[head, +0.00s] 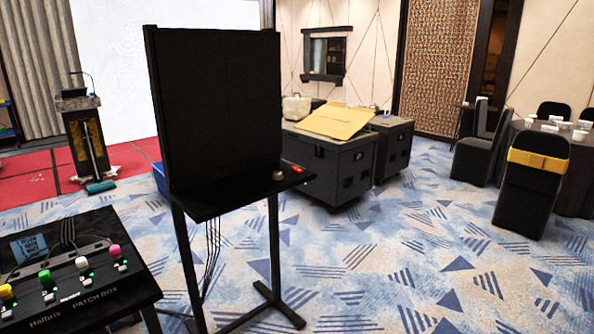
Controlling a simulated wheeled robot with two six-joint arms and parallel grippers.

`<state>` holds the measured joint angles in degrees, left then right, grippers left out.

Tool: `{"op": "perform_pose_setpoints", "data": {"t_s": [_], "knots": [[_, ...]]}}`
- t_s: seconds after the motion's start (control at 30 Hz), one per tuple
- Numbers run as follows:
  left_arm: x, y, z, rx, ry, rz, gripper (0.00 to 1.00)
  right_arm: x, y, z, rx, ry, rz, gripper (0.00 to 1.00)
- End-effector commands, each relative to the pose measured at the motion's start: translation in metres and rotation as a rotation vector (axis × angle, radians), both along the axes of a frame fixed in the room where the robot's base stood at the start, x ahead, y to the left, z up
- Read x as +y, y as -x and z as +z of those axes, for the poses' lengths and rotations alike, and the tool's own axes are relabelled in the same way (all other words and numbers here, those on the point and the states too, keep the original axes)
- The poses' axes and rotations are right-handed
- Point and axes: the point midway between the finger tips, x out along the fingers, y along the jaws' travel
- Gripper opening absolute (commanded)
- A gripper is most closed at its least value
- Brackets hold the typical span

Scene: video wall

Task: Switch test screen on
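The test screen (215,105) is a large black panel standing on a black stand in the middle of the head view. Its face is dark, with no picture. A narrow shelf (230,203) runs under it. At the shelf's right end are a small red piece (297,169), which may be a switch, and a small grey-brown knob-like piece (278,176). Both are too small to read for position. Neither of my grippers shows in the head view.
A patch box (75,298) with several coloured plugs sits on a black table at the lower left. Black flight cases (335,165) stand behind the screen, a lectern (85,140) at the left, chairs (535,180) at the right. Carpet right of the stand is clear.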

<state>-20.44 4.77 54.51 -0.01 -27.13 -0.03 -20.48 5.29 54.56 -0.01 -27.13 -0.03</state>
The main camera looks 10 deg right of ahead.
Motion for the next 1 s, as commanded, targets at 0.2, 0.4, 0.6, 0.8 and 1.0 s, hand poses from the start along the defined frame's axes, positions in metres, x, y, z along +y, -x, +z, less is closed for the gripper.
{"op": "perform_pose_setpoints", "data": {"t_s": [0.2,0.4,0.6,0.8,1.0], "knots": [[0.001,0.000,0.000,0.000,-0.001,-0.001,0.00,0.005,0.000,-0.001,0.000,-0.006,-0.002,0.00],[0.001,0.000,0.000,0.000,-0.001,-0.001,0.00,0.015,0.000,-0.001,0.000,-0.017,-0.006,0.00],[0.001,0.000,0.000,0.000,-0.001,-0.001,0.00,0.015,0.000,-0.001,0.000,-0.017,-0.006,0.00],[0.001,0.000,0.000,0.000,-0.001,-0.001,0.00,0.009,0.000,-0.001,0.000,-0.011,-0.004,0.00],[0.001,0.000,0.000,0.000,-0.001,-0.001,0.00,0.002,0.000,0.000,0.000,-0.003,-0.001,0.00]]}}
